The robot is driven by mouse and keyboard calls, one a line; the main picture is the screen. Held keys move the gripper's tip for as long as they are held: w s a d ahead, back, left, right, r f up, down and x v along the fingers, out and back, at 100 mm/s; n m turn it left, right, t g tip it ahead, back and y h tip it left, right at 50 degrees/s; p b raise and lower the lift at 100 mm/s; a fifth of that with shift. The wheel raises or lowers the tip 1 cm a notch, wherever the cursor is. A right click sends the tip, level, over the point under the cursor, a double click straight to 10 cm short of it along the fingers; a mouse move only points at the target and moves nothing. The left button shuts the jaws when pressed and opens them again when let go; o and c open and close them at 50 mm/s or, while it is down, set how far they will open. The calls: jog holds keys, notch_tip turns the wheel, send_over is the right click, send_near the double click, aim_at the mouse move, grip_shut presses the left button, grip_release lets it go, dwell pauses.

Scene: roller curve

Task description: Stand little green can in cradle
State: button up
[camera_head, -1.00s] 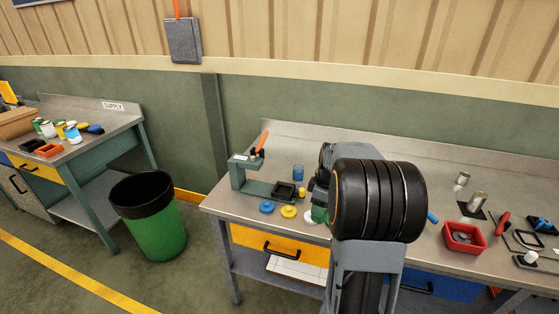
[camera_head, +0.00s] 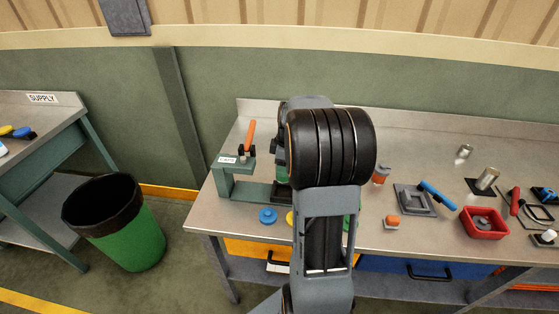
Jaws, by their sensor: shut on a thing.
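The little green can (camera_head: 283,177) shows only as a green sliver beside my arm. My gripper (camera_head: 281,163) is shut on it, its fingers mostly hidden behind my wrist. A dark square holder, apparently the cradle (camera_head: 283,193), is at the right end of the green C-shaped fixture's base (camera_head: 245,189). The can appears at or just above this holder. I cannot tell whether it touches it or stands upright.
An orange-handled clamp (camera_head: 250,137) tops the fixture. A blue disc (camera_head: 268,215) and a partly hidden yellow disc (camera_head: 290,217) lie in front. An orange can (camera_head: 381,175), grey plate (camera_head: 413,201) and red bin (camera_head: 484,222) stand right. A green bin (camera_head: 130,225) stands on the floor.

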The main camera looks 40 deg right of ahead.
aim_at(284, 180)
jog(key=shift+f+b, duration=1.7)
jog(key=shift+f, duration=0.7)
jog(key=shift+s+f+b, duration=0.1)
jog(key=shift+f+b, duration=0.85)
jog(key=shift+f, duration=0.15)
dwell(0.4)
jog(key=o, duration=1.2)
jog(key=shift+c, duration=0.2)
jog(key=shift+o, duration=0.4)
jog(key=shift+o, duration=1.4)
jog(key=shift+r, duration=0.15)
jog(key=shift+r+p, duration=3.25)
jog(key=shift+r, duration=1.15)
